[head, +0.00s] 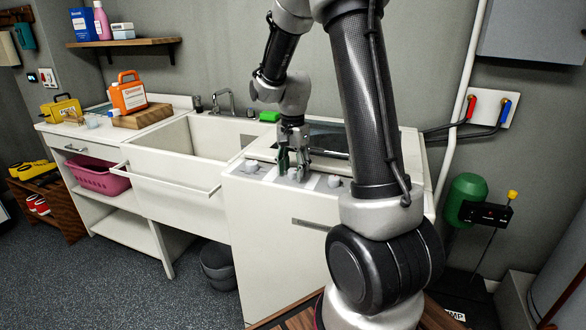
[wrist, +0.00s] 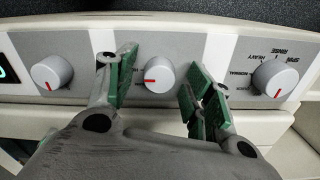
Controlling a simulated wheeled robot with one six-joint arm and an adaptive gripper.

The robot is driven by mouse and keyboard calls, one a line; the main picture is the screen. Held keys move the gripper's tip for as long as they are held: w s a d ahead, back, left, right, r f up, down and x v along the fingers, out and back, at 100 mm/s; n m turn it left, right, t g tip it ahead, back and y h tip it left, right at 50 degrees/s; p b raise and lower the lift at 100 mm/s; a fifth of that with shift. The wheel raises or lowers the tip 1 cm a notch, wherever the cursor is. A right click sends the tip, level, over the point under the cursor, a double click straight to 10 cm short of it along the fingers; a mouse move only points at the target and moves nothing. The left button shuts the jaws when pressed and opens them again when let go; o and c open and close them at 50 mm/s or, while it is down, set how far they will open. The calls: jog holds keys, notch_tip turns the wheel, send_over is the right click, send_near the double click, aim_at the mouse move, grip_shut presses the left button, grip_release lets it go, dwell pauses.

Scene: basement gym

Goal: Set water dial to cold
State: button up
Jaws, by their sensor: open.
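The washing machine (head: 275,215) has a grey control panel with three round grey dials. In the wrist view the middle dial (wrist: 160,75) has its red mark pointing left. The left dial (wrist: 52,74) has its mark pointing down and slightly left. The right dial (wrist: 275,77) has its mark pointing down, with labels such as spin, rinse, heavy and normal around it. My gripper (wrist: 162,72) is open, its green-padded fingers on either side of the middle dial with gaps visible. Labels near the middle dial are hidden, so I cannot read which is the water dial. In the head view my gripper (head: 290,162) is at the panel.
A utility sink (head: 195,140) adjoins the machine on the left, with a green block (head: 269,116) on its back ledge. A counter with an orange jug (head: 128,92) is farther left. Red and blue wall valves (head: 489,109) are at the right. A dark display (wrist: 8,74) edges the panel.

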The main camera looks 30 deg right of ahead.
jog(key=c, duration=1)
jog(key=shift+n, duration=0.4)
jog(key=n, duration=0.3)
jog(key=shift+n, duration=0.3)
jog(key=n, duration=0.4)
jog(key=shift+n, duration=0.3)
jog(key=n, duration=0.4)
jog(key=shift+n, duration=0.3)
jog(key=shift+d+n, duration=0.1)
jog(key=shift+n, duration=2.1)
